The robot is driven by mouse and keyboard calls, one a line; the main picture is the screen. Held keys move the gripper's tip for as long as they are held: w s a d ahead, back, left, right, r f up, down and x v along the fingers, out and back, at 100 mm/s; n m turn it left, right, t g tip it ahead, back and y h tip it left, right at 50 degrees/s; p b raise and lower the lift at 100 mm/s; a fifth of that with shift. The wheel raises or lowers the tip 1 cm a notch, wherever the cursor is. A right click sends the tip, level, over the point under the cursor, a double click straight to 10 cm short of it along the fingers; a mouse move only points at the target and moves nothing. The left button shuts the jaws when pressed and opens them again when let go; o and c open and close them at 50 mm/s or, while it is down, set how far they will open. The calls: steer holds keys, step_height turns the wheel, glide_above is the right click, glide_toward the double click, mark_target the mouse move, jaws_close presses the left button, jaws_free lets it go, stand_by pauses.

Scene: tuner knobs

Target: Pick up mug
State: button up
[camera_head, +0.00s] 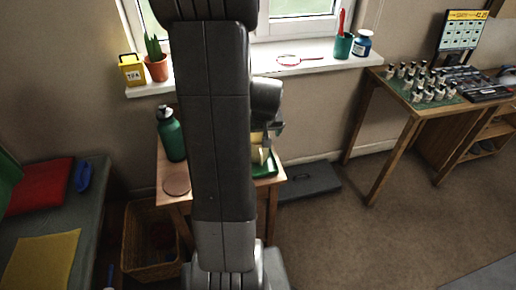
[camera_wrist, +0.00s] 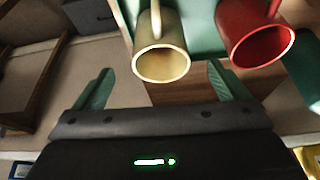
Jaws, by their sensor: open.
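In the wrist view, a cream-yellow mug (camera_wrist: 162,62) and a red mug (camera_wrist: 256,45) are on a green tray (camera_wrist: 205,28). Their round mouths face the camera, and their handles show at the upper side. My gripper (camera_wrist: 158,68) is open, with its two green fingers apart. The cream mug's rim appears between the fingertips, with no contact visible; the red mug is to the right. In the head view, my arm hides most of the tray (camera_head: 266,171), with a pale yellow piece visible above it. The red mug is hidden there.
The small wooden table (camera_head: 180,205) also holds a green bottle (camera_head: 171,135) and a round brown coaster (camera_head: 176,180). A windowsill (camera_head: 300,66) with a potted plant (camera_head: 155,64) is behind. A wicker basket (camera_head: 150,235) stands at left. A workbench (camera_head: 408,112) is at right.

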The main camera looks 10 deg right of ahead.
mark_target(260, 135)
steer(key=shift+w+x, duration=0.15)
steer(key=shift+x, duration=2.15)
steer(key=shift+w+x, duration=0.2)
steer(key=shift+x, duration=2.05)
steer(key=shift+r, duration=0.1)
steer(key=shift+c, duration=0.2)
steer(key=c, duration=1.1)
steer(key=shift+c, duration=1.1)
steer(key=shift+r, duration=0.15)
